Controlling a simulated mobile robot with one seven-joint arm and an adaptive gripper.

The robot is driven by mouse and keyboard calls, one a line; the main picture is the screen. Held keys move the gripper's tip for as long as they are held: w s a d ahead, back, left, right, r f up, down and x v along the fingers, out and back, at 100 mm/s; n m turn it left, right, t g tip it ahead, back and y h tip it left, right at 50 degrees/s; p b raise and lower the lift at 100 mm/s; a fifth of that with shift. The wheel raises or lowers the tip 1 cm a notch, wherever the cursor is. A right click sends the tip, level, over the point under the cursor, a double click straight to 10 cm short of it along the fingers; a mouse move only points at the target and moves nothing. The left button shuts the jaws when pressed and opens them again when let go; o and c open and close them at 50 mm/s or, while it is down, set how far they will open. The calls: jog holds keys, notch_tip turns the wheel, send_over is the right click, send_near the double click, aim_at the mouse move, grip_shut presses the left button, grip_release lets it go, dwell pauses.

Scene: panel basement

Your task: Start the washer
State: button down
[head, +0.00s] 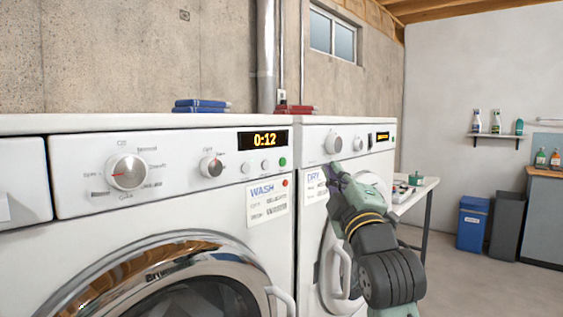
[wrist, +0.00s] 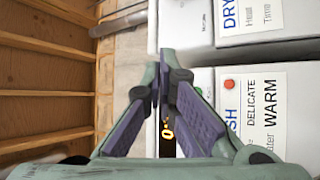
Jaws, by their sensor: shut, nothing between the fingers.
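The washer (head: 225,222) is the white front-loader at left, with a WASH label (head: 267,203). Its lit display (head: 264,139) reads 0:12. A green button (head: 283,162) sits below the display and a red one (head: 285,183) lies lower, by the label. Dials (head: 127,172) are at the panel's left. My gripper (head: 331,171) is shut and empty, in front of the dryer's panel, right of the washer's buttons. In the wrist view my shut fingers (wrist: 161,72) partly hide the washer display (wrist: 167,131); the green button (wrist: 229,84) and red button (wrist: 261,158) show to their right.
The dryer (head: 313,225) with a DRY label stands right of the washer. A small table (head: 424,188), a blue bin (head: 472,222) and a dark bin (head: 506,226) stand at right. Floor between is open.

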aim_at(283, 162)
jog(key=shift+s+r, duration=0.1)
jog(key=shift+s, duration=0.1)
jog(key=w+a+p, duration=0.1)
jog(key=w+a, duration=0.4)
jog(key=a, duration=0.2)
jog(key=shift+w, duration=0.15)
jog(key=shift+a, duration=0.1)
dwell(1.5)
jog(key=shift+w+a, duration=0.25)
jog(key=shift+a, duration=0.05)
